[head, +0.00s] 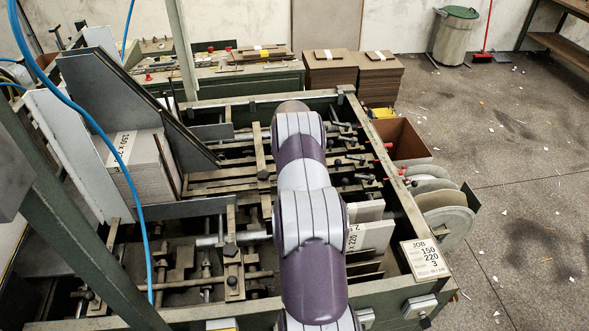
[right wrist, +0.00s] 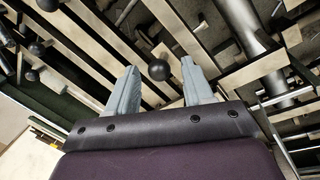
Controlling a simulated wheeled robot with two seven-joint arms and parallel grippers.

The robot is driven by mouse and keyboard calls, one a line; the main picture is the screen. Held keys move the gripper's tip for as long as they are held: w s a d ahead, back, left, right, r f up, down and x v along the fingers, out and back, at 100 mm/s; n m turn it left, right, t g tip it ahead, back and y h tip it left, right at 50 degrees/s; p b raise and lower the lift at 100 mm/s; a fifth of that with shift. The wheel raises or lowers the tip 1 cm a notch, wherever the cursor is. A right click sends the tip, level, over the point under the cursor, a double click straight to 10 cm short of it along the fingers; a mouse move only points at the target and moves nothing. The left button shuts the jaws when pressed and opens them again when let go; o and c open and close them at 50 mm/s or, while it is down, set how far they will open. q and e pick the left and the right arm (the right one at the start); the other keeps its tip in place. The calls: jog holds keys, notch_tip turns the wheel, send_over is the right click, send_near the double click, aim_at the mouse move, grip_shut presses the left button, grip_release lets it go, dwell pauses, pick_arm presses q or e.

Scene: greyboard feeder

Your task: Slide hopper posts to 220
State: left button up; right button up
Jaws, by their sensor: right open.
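My right gripper (right wrist: 160,82) is open in the right wrist view, its two grey fingers apart. A black ball knob (right wrist: 159,70) shows between the fingertips; I cannot tell whether they touch it. In the head view my right arm covers the middle of the machine and hides its gripper. Pale slotted bars and rods (head: 228,180) cross the green machine frame (head: 425,287); which of them are the hopper posts I cannot tell. A board stack (head: 139,163) labelled 150 leans at the left. A job card (head: 425,258) reads 150, 220, 3. My left gripper is out of view.
Several black-knobbed levers (head: 350,160) line the machine's right side. A label with 220 shows on a pale block (head: 370,236) beside my arm. Blue hoses (head: 118,155) hang at the left. Brown board stacks (head: 378,78) stand behind. The floor (head: 510,170) at right is open, with scraps.

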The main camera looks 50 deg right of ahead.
notch_tip(320, 180, up, 12)
jog(key=a+b, duration=0.1)
jog(key=a, duration=0.1)
jog(key=shift+s+a+r, duration=0.15)
jog(key=shift+s+r, duration=0.05)
jog(key=shift+s, duration=0.15)
